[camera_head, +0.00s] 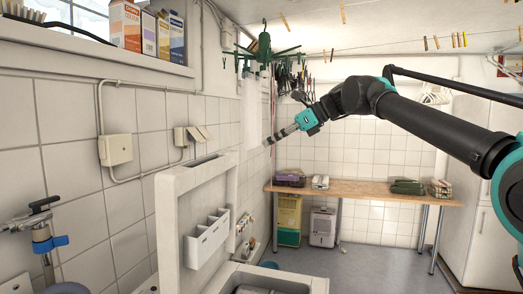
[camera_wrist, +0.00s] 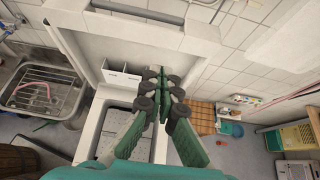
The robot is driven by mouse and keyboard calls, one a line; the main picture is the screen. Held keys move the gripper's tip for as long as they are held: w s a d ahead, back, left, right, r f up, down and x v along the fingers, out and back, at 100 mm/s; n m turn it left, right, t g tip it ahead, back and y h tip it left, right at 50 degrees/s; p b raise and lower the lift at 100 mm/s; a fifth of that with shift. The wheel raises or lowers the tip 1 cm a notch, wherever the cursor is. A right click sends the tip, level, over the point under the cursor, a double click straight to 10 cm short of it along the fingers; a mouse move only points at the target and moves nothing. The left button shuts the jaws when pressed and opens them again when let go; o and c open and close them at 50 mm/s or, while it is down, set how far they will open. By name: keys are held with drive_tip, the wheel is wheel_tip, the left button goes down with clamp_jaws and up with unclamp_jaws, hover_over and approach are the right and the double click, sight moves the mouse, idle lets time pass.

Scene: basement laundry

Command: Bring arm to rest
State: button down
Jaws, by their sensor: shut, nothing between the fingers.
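My gripper (camera_head: 272,139) is at the end of my outstretched arm, which reaches in from the right in the head view. It hangs in the air near the upper end of a raised white lid (camera_head: 166,225). In the wrist view my gripper (camera_wrist: 163,80) has its green fingers with dark round pads drawn together, and nothing shows between them. In that view the white lid (camera_wrist: 200,38) and the open white machine below it lie behind the fingers. I cannot tell the exact gap between gripper and lid.
A green clothes hanger (camera_head: 264,46) with pegs hangs above my gripper. A wooden bench (camera_head: 350,190) with several items stands at the back wall. A sink with a tap (camera_head: 42,236) is at left. Grey floor (camera_head: 365,262) is clear at centre right.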

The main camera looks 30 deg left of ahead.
drive_tip(key=shift+w+d+r, duration=0.1)
drive_tip(key=shift+d+r, duration=0.05)
drive_tip(key=shift+d, duration=0.15)
drive_tip(key=w+d+f+n+t+h, duration=0.3)
drive_tip(key=w+d+f+n, duration=0.1)
drive_tip(key=d+f, duration=1.1)
drive_tip(key=w+d+f+n+t+h, duration=0.2)
drive_tip(key=w+d+f+n, duration=0.15)
drive_tip(key=d+f, duration=1.15)
drive_tip(key=s+d+f+n+t+h, duration=0.1)
drive_tip(key=s+d+f+n+h, duration=0.2)
drive_tip(key=s+d+f, duration=0.6)
drive_tip(key=s+d+f+n+h, duration=0.3)
drive_tip(key=s+d+f, duration=0.6)
drive_tip(key=d+f, duration=0.6)
drive_tip(key=d+n, duration=0.2)
drive_tip(key=d, duration=0.1)
drive_tip(key=shift+s+d+t, duration=0.15)
drive_tip(key=shift+s+t, duration=0.2)
drive_tip(key=shift+t, duration=0.05)
